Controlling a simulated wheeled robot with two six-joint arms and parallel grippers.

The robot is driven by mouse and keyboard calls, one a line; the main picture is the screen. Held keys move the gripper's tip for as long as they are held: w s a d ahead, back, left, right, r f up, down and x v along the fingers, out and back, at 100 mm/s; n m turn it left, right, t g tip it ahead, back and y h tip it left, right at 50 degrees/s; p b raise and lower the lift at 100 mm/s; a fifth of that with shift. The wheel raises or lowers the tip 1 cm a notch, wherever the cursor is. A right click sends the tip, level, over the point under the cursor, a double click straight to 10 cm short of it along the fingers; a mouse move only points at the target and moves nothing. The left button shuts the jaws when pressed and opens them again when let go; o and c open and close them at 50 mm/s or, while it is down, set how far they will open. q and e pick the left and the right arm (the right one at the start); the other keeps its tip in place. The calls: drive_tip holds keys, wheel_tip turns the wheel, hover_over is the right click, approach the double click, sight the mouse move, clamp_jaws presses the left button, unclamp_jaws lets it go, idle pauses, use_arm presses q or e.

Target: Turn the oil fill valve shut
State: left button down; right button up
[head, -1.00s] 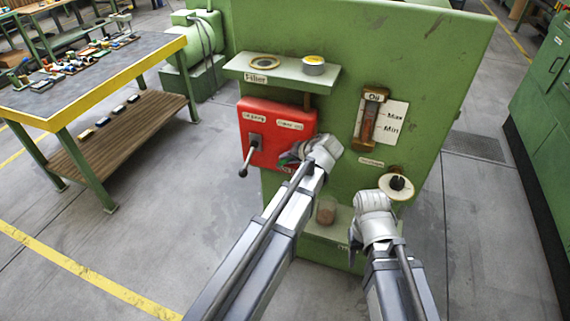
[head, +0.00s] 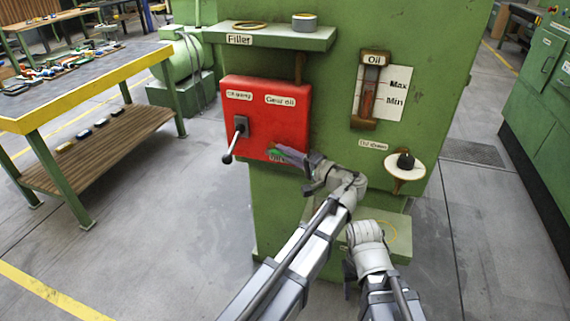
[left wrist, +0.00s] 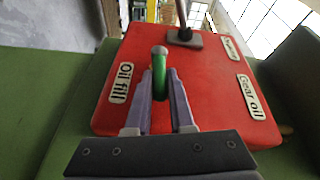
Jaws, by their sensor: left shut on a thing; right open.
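The oil fill valve is a green handle (left wrist: 159,77) with a pale rounded tip on a red panel (left wrist: 205,85). In the head view only a bit of its green (head: 274,152) shows at the panel's lower right. My left gripper (left wrist: 160,95) is shut on the handle, one finger along each side. It also shows in the head view (head: 290,155), reaching in from the right. The label "Oil fill" (left wrist: 121,83) is left of the handle in the left wrist view. My right gripper (head: 365,235) is open, low in front of the green machine; its fingertips are hard to make out.
A black-handled lever (head: 237,140) sits on the panel's left part. A shelf (head: 275,37) marked "Filler" is above. An oil gauge (head: 370,90) and a round pale fitting with a black knob (head: 405,162) are to the right. A workbench (head: 85,85) stands left.

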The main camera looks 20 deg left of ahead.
use_arm(q)
drive_tip(key=shift+f+y+b, duration=0.3)
drive_tip(key=shift+y+b, duration=0.2)
drive_tip(key=shift+b, duration=0.4)
use_arm(e)
drive_tip(key=shift+f, duration=1.3)
use_arm(q)
drive_tip(key=c, duration=0.8)
unclamp_jaws()
